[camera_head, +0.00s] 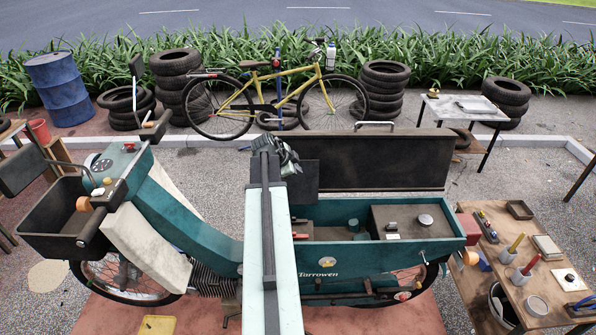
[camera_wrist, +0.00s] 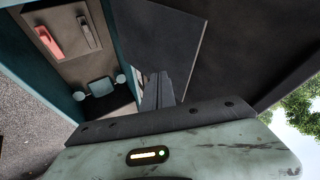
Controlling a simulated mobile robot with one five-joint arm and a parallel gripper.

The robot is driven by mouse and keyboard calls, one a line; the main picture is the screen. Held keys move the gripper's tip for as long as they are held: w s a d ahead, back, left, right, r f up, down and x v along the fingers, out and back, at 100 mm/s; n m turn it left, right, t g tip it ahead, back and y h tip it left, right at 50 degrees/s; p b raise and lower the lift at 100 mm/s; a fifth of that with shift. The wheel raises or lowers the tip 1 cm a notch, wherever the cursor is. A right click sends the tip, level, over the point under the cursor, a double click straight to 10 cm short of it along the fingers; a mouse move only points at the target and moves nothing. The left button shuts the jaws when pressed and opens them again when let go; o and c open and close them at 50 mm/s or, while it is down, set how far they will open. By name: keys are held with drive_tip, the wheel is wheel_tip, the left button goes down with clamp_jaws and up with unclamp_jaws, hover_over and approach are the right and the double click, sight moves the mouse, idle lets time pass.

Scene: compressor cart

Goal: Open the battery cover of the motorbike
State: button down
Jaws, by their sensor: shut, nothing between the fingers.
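The teal motorbike (camera_head: 350,270) stands across the middle of the head view, its long storage bay open. A small dark flap (camera_head: 306,184) stands raised at the bay's left end and appears to be the battery cover. It shows as a dark panel in the wrist view (camera_wrist: 150,38). My gripper (camera_head: 288,158) is shut and empty beside the flap; its fingers (camera_wrist: 157,90) overlap the panel's edge in the wrist view, and I cannot tell if they touch. Left of them, the bay shows a red piece (camera_wrist: 47,42), a dark piece (camera_wrist: 89,32) and a small teal block (camera_wrist: 101,86).
The long dark seat lid (camera_head: 390,160) stands up behind the bay. A brown box (camera_head: 412,221) fills the bay's right part. A wooden bench (camera_head: 520,290) with tools stands at the right. A yellow bicycle (camera_head: 275,95) and stacked tyres (camera_head: 384,88) are behind.

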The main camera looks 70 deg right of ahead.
drive_tip(key=d+r+p+v, duration=0.1)
drive_tip(key=p+v, duration=0.8)
drive_tip(key=v, duration=0.1)
drive_tip(key=shift+w+d+r, duration=0.2)
drive_tip(key=shift+w+r, duration=0.1)
drive_tip(key=shift+r, duration=0.15)
drive_tip(key=w+a+f+n+t+y+b, duration=0.1)
drive_tip(key=w+a+f+n+b, duration=0.45)
drive_tip(key=w+a, duration=0.35)
drive_tip(key=w+a+f+n+t+y+b, duration=0.1)
drive_tip(key=w+a+f+n+b, duration=0.5)
drive_tip(key=a, duration=0.6)
drive_tip(key=w+a+f+n+t+y+b, duration=0.1)
drive_tip(key=w+a+f+n+y+b, duration=0.2)
drive_tip(key=w+a+f, duration=0.6)
drive_tip(key=a+f+n+b, duration=0.3)
drive_tip(key=a+n, duration=0.2)
drive_tip(key=a, duration=0.6)
drive_tip(key=w+a+f+n+y+b, duration=0.1)
drive_tip(key=a+f+n+b, duration=0.3)
drive_tip(key=a, duration=0.8)
drive_tip(key=w+a+f+n+y+b, duration=0.1)
drive_tip(key=a+f+n+b, duration=0.2)
drive_tip(key=a, duration=0.9)
drive_tip(key=n, duration=0.3)
drive_tip(key=shift+f+n+g+b, duration=0.2)
drive_tip(key=shift+n+g+b, duration=0.1)
drive_tip(key=shift+n+b, duration=0.05)
